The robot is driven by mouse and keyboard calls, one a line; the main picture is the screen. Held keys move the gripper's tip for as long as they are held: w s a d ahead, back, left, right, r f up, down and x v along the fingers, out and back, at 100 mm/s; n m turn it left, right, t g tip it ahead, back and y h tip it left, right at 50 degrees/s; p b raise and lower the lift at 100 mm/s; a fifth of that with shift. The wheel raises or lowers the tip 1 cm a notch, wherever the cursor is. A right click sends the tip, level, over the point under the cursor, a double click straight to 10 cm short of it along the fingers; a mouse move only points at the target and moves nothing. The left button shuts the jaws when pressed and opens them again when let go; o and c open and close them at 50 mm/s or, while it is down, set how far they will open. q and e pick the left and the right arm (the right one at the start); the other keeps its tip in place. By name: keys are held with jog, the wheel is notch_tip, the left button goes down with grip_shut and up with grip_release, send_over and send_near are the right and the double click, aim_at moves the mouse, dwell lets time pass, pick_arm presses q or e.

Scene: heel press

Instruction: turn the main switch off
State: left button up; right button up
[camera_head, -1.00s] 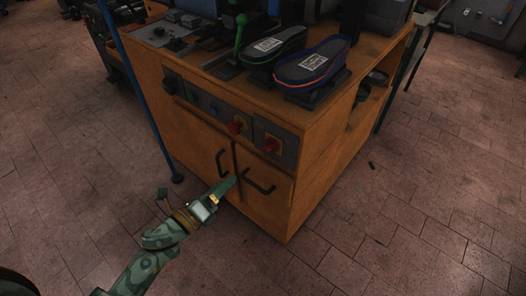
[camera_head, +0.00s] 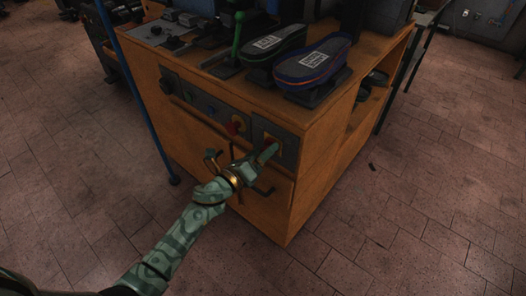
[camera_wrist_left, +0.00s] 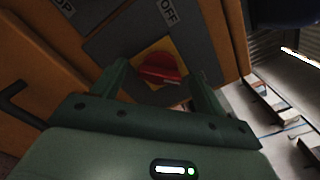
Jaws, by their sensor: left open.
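The main switch is a red rotary knob (camera_wrist_left: 160,68) on a yellow plate, set in a dark grey panel (camera_wrist_left: 110,45) on the cabinet front. An OFF label (camera_wrist_left: 168,11) sits above the yellow plate in the wrist view. My left gripper (camera_wrist_left: 166,75) is open, with its two fingers on either side of the red knob; I cannot tell whether they touch it. In the head view the left gripper (camera_head: 266,154) is in front of the right-hand panel and partly hides the knob. My right gripper is not in view.
The wooden cabinet (camera_head: 305,185) has black door handles (camera_head: 212,160) below the panels. Another red knob (camera_head: 237,125) is to the left. Two shoe-shaped pieces (camera_head: 313,62) and a green lever (camera_head: 238,35) stand on top.

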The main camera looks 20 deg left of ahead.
pick_arm(q)
jog(key=shift+w+d, duration=0.15)
jog(key=shift+w, duration=0.2)
jog(key=c, duration=1)
